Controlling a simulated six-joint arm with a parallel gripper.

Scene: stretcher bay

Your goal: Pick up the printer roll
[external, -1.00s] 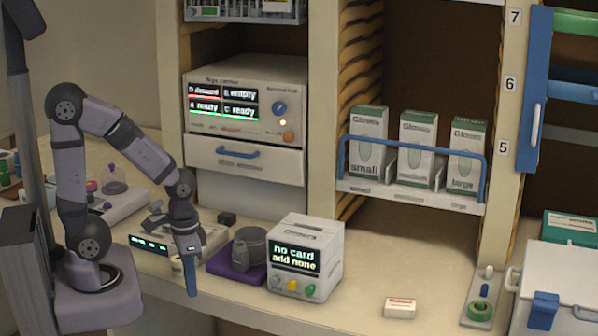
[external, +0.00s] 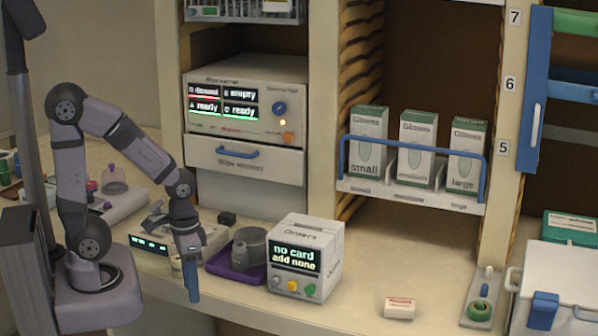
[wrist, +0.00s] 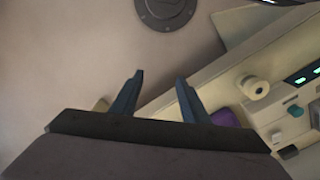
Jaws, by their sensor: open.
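A small cream roll (external: 177,265), which looks like the printer roll, is at the front of the counter, partly hidden behind my gripper. In the wrist view the cream roll (wrist: 254,88), with a dark centre hole, lies to the right of both fingers and apart from them. My gripper (external: 193,296) points down near the counter's front edge, just right of the roll. In the wrist view my gripper (wrist: 159,78) has its two blue fingers spread with nothing between them.
A low device with a lit green display (external: 150,243) stands behind and left of the roll.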

